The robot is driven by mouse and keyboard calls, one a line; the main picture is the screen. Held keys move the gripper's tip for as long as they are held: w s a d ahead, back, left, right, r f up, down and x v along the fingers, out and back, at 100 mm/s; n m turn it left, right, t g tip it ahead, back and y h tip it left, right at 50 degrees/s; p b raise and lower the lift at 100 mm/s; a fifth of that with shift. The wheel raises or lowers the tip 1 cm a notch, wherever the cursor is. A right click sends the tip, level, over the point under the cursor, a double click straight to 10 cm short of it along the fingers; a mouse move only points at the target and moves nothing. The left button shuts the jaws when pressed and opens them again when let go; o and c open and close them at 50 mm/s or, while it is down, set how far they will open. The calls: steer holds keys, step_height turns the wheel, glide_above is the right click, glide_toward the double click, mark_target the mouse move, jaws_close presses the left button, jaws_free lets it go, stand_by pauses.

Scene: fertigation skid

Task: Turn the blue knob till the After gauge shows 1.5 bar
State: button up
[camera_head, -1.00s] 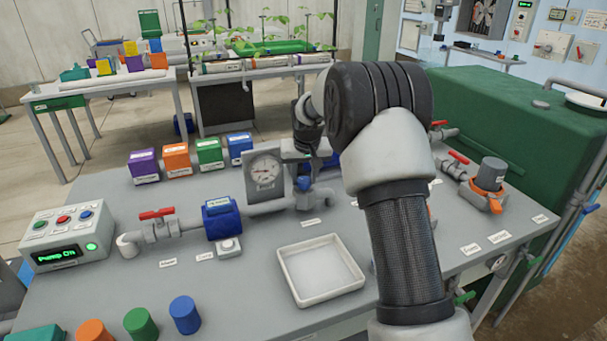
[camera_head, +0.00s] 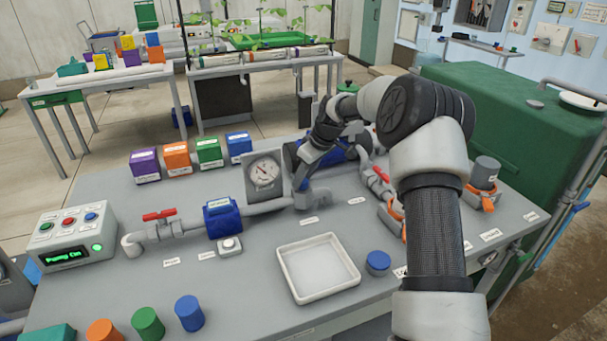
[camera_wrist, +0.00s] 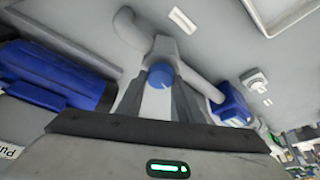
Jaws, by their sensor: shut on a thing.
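The blue knob (camera_wrist: 160,77) sits on the grey pipe fitting in the middle of the wrist view. My gripper (camera_wrist: 166,88) is shut on it, with a grey finger on each side. In the head view my gripper (camera_head: 303,186) reaches down from the right to the fitting and mostly hides the knob. A round gauge (camera_head: 263,172) with a white dial stands on a grey plate just left of my gripper. Its needle seems to point to the upper left, but its name and scale are too small to read.
A control box (camera_head: 70,238) with a lit green display stands at the left. A red-handled valve (camera_head: 159,215) and a blue filter block (camera_head: 222,217) lie on the pipe. A white tray (camera_head: 318,268) and a blue cap (camera_head: 378,263) are in front. A large blue cylinder (camera_head: 340,149) lies behind.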

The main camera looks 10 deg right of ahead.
steer(key=shift+n, duration=0.4)
steer(key=o, duration=1.1)
steer(key=shift+c, duration=0.2)
steer(key=p+v, duration=0.1)
steer(key=v, duration=1.6)
steer(key=shift+w+d+r+p, duration=0.15)
steer(key=shift+d+p, duration=0.1)
steer(key=shift+p, duration=0.15)
